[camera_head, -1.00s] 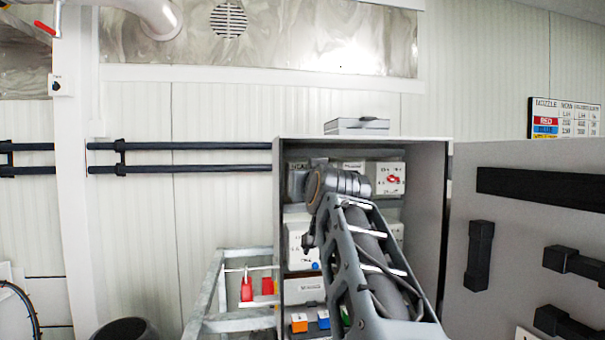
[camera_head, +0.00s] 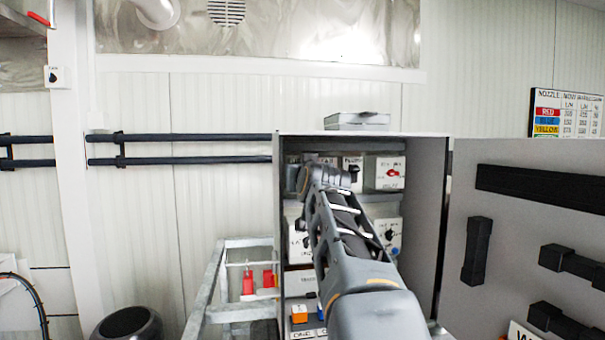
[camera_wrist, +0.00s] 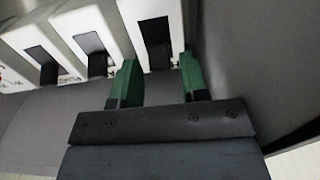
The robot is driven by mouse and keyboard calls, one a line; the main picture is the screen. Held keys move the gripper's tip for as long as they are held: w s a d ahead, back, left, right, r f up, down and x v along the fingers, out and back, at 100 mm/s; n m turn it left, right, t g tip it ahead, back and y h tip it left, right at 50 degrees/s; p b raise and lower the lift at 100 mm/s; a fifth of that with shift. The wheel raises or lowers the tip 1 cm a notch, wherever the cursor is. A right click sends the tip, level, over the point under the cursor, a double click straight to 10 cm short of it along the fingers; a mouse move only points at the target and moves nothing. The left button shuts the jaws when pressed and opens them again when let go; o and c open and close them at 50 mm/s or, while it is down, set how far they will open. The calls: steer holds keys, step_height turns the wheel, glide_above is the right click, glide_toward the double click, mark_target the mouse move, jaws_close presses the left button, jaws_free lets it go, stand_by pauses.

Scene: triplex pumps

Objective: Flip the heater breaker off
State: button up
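In the wrist view, several white breaker units stand in a row, each with a black switch recess: a left one (camera_wrist: 42,65), a middle one (camera_wrist: 92,50) and a right one (camera_wrist: 156,42). Their labels cannot be read, so I cannot tell which is the heater breaker. My gripper (camera_wrist: 160,68) is open, its two green fingers apart, at the lower edge of the right unit. Its black recess lies between the fingertips in the picture; I cannot tell whether they touch. In the head view my arm hides the gripper inside the open cabinet (camera_head: 447,200).
Inside the cabinet a white box with a red knob (camera_head: 385,173) sits at upper right. An orange block (camera_head: 299,314) is low down. The open door (camera_head: 520,230) with black handles stands to the right. A metal frame with red tags (camera_head: 248,283) is at left.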

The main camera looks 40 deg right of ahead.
jaws_close()
step_height(320, 180, down, 4)
steer(key=t+h+b, duration=0.1)
steer(key=t+b, duration=0.2)
steer(key=b, duration=0.8)
steer(key=t+h+b, duration=0.2)
steer(key=t+b, duration=0.1)
steer(key=b, duration=0.9)
steer(key=shift+w+r, duration=0.1)
steer(key=shift+w, duration=0.05)
steer(key=shift+d+t+h+b, duration=0.1)
steer(key=shift+t+h+b, duration=0.3)
steer(key=shift+t+b, duration=0.7)
steer(key=shift+r, duration=0.1)
steer(key=shift+o, duration=1)
jaws_free()
